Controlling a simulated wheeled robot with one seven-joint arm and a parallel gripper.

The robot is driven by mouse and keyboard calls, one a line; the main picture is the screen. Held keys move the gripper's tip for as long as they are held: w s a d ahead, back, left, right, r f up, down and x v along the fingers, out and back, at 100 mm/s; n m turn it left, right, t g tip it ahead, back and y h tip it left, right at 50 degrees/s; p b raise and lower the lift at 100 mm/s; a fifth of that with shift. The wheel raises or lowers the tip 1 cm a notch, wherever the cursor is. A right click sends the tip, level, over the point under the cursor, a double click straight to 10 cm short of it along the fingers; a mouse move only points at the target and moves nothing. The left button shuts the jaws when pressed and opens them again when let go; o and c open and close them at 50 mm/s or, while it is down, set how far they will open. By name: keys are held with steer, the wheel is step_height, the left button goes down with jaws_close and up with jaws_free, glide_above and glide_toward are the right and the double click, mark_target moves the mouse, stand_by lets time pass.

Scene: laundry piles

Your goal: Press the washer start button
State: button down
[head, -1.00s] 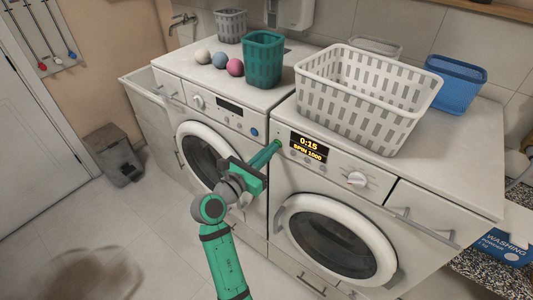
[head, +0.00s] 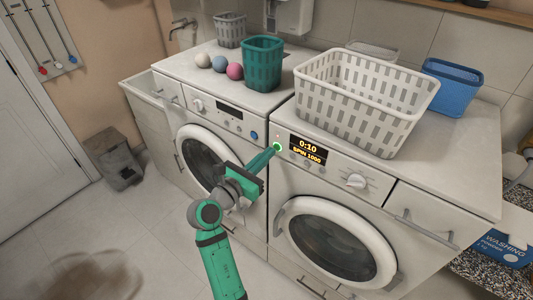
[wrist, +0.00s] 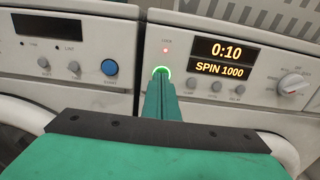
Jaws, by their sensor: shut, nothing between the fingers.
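The right washer (head: 330,170) has a lit display (head: 307,150) reading 0:10 and SPIN 1000. Its start button (head: 277,147) glows green at the left of the panel. In the wrist view the green ring of the button (wrist: 161,70) shows just past my fingertips, with a red light above it. My gripper (head: 273,152) is shut and empty, its tips at the button. I cannot tell whether they touch it. The left machine (head: 215,125) has a dark display and a blue button (wrist: 109,67).
A white basket (head: 365,98), a teal basket (head: 262,62), a blue basket (head: 452,85) and small coloured balls (head: 219,63) sit on the machine tops. A grey bin (head: 117,158) stands on the floor at left. The floor in front is clear.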

steer(key=v, duration=1.2)
steer(key=shift+f, duration=0.1)
steer(key=s+f+m+y, duration=0.1)
steer(key=s+f+y, duration=0.15)
steer(key=f, duration=0.45)
steer(key=s+f+m+y, duration=0.2)
steer(key=f+y, duration=0.1)
steer(key=f, duration=0.4)
steer(key=s+d+f+m+y, duration=0.2)
steer(key=s+f+m+y, duration=0.3)
steer(key=s+f, duration=0.5)
steer(key=s+d+r+m, duration=0.2)
steer(key=s+r+m, duration=0.1)
steer(key=s+m, duration=0.7)
steer(key=s+d+r+m+t, duration=0.1)
steer(key=s+d+r+m, duration=0.2)
steer(key=s+m, duration=0.7)
steer(key=s, duration=0.4)
steer(key=shift+d+r+m, duration=0.15)
steer(key=shift+d+m, duration=0.05)
steer(key=shift+m, duration=0.2)
